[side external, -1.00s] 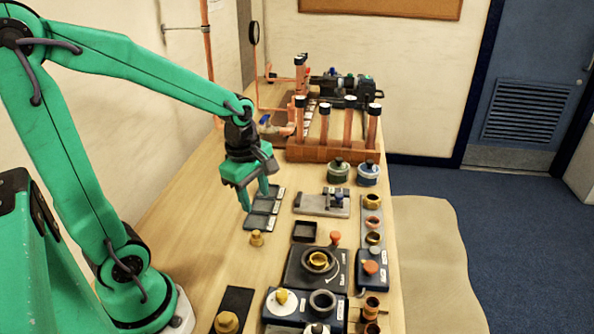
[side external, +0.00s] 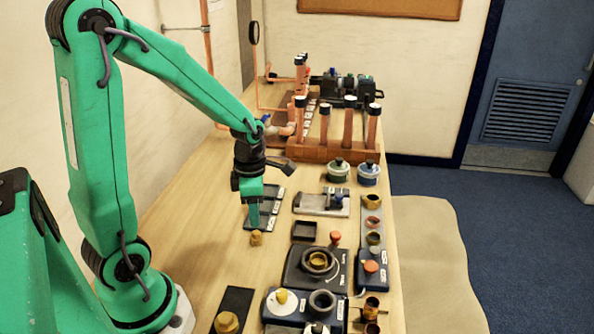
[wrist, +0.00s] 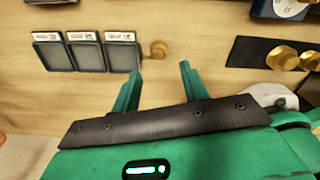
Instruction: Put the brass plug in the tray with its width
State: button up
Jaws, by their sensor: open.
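A small brass plug (side external: 256,239) stands on the wooden bench, just off the near end of a row of three dark labelled trays. In the wrist view the plug (wrist: 158,50) is right of the trays: left (wrist: 53,58), middle (wrist: 87,57) and right (wrist: 122,58). The label writing is too small to read. My gripper (side external: 254,218) points down close to the plug. In the wrist view my gripper (wrist: 160,72) is open and empty, and the plug shows beyond the gap between its fingertips. The fingers partly hide the trays in the side view.
A black mat (side external: 238,298) with a larger brass piece (side external: 226,322) lies nearer the camera. Dark fixtures (side external: 300,278) and a small square dark tray (side external: 304,231) stand to the right. A copper pipe rack (side external: 335,150) stands at the back.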

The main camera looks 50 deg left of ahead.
aim_at(257, 232)
jog(key=shift+f, duration=0.85)
jog(key=shift+f, duration=0.1)
jog(key=shift+a+f, duration=0.1)
jog(key=shift+f, duration=2.35)
grip_shut()
